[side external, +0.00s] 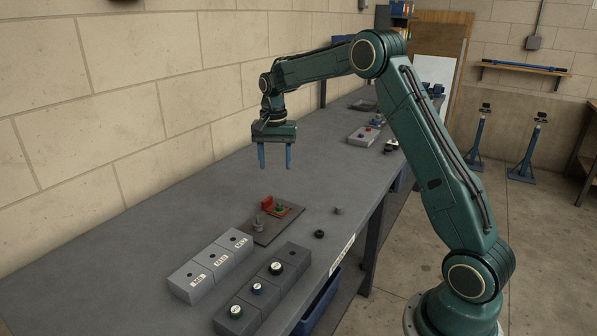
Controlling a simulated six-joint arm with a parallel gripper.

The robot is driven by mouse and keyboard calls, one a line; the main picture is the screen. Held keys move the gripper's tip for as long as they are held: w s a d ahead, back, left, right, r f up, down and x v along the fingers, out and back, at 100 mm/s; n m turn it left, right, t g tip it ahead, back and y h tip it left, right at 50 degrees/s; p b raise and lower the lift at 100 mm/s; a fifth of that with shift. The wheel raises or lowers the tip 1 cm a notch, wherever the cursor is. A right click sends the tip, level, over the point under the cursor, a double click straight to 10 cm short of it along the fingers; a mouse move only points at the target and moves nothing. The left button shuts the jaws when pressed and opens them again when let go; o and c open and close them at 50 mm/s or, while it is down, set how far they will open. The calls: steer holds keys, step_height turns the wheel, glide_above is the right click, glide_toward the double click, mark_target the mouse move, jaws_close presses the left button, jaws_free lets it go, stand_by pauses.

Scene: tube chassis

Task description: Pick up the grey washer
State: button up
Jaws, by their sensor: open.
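My gripper (275,166) hangs above the table near the wall, its two blue fingers pointing down, apart and with nothing between them. It is well above the tabletop, up and left of the loose small parts. A small grey part (338,211) lies on the bare table right of the fixture plate; it may be the grey washer, but it is too small to tell. A dark ring-shaped part (319,234) lies nearer the camera, apart from it. My gripper touches neither part.
A dark plate (262,234) carries a red bracket (276,207), a green part and a grey post. Light grey labelled blocks (213,260) and dark blocks (292,256), several with round white-topped parts, stand in front. Another grey box (364,136) stands farther back. The table (180,215) is clear at left.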

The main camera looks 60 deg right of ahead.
steer(key=a+r+m, duration=0.1)
steer(key=a+m, duration=0.1)
steer(key=a, duration=0.7)
steer(key=shift+d+f, duration=0.15)
steer(key=shift+f, duration=4.15)
steer(key=shift+f, duration=0.1)
steer(key=shift+f, duration=2.5)
steer(key=shift+f, duration=0.25)
steer(key=c, duration=1)
